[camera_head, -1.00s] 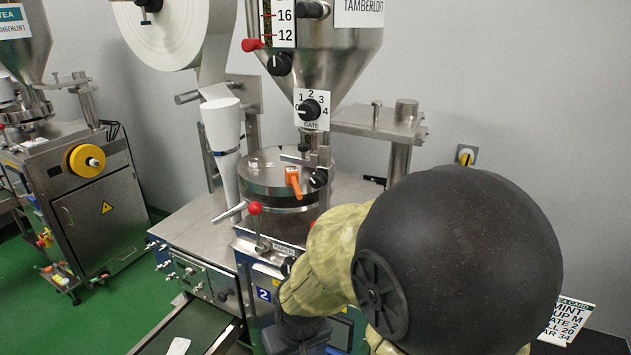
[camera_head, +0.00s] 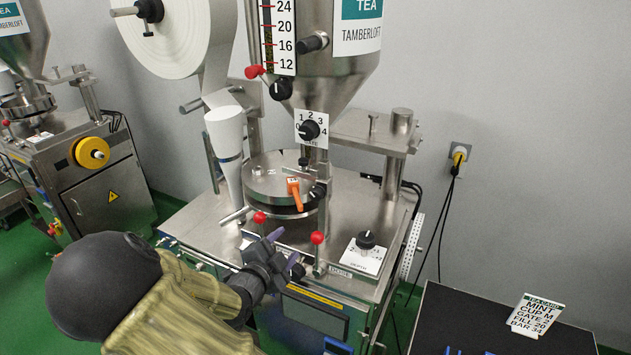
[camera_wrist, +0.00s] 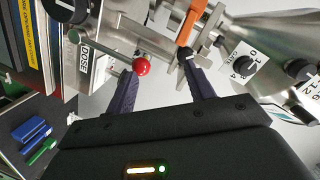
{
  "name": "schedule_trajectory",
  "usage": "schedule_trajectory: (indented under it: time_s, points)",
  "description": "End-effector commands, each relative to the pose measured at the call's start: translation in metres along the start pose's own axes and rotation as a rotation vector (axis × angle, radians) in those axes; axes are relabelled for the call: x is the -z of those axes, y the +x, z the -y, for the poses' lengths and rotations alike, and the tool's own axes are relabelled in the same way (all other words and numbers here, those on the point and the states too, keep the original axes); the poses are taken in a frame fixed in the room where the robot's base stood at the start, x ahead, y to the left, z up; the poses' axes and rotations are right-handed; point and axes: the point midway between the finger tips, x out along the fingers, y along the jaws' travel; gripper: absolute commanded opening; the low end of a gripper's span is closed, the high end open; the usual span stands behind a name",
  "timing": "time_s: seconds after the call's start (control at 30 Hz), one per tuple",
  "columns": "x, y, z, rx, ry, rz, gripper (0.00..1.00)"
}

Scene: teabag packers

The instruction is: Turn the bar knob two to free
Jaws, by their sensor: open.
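No knob in view has a legible "bar" label, so I cannot tell which is bar knob two. A black knob (camera_head: 366,240) stands on a white marked plate at the machine's right. Another black knob, the gate knob (camera_head: 310,130), is on the hopper and points near 2; it also shows in the wrist view (camera_wrist: 244,66). My gripper (camera_head: 284,248) is open and empty in front of the machine, left of the red-balled DOSE lever (camera_head: 317,238). In the wrist view the lever's red ball (camera_wrist: 141,66) appears between my fingertips (camera_wrist: 157,68); contact cannot be told.
An orange handle (camera_head: 294,192) and another red-balled lever (camera_head: 259,218) stand close by. A paper roll (camera_head: 175,40) hangs above left. A dark table at right bears a tea card (camera_head: 537,316) reading BAR 34 and blue items. The steel top right of the drum is mostly clear.

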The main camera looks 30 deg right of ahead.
Motion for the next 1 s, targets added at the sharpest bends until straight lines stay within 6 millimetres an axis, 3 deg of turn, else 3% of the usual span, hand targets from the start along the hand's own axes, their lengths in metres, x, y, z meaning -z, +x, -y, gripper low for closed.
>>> schedule_trajectory:
  time_s: [0.03,0.13,0.57,0.77,1.0]
  points:
    - [0.011,-0.007,0.017,0.052,0.037,-0.056,0.53]
    - [0.022,-0.013,0.029,0.113,0.095,-0.126,0.53]
    - [0.025,-0.011,0.031,0.126,0.112,-0.143,0.53]
    - [0.029,0.009,0.035,0.124,0.110,-0.146,0.53]
    - [0.036,0.050,0.040,0.123,0.109,-0.145,0.53]
